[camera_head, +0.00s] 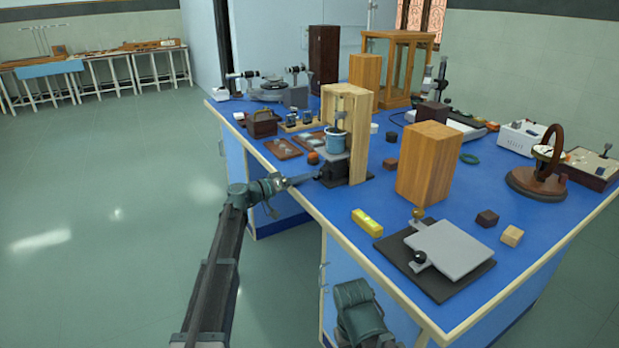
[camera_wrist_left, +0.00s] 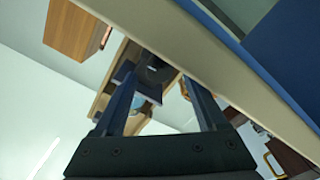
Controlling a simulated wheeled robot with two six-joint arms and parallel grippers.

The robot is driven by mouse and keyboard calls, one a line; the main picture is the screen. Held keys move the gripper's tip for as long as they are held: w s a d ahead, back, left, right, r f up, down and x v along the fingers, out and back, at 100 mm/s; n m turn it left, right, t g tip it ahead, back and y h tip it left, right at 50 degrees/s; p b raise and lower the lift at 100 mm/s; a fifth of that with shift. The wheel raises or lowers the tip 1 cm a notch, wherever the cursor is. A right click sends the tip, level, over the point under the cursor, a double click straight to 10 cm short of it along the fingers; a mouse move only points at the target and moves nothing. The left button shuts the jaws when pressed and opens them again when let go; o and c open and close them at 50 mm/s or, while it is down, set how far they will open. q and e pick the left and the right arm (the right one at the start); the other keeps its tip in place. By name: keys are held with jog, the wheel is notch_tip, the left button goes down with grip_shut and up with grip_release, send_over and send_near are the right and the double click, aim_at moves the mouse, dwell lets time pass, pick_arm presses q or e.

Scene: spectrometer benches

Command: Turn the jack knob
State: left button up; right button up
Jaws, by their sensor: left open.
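My left gripper (camera_head: 308,179) reaches in from the left, just beside the jack at the table edge. In the left wrist view its two fingers (camera_wrist_left: 160,80) are apart with nothing held. The dark jack (camera_wrist_left: 152,72) and part of the blue beaker (camera_wrist_left: 139,101) show beyond and between them. My right gripper is out of view.
The table edge (camera_wrist_left: 220,52) crosses the left wrist view close to the fingers. A wooden block (camera_head: 428,165), a yellow level (camera_head: 367,222) and a grey plate on a black base (camera_head: 450,248) stand to the right. The floor left of the table is clear.

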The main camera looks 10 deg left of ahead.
pick_arm(q)
jog(key=v, duration=1.2)
jog(key=shift+a, duration=0.15)
jog(key=w+d+m, duration=0.2)
jog(key=d+m, duration=0.1)
jog(key=d, duration=0.1)
jog(key=w+d+m, duration=0.3)
jog(key=d, duration=0.1)
jog(key=w+d+m, duration=0.3)
jog(key=shift+w+d, duration=0.1)
jog(key=shift+d, duration=0.3)
jog(key=shift+c, duration=0.2)
grip_shut()
dwell(0.3)
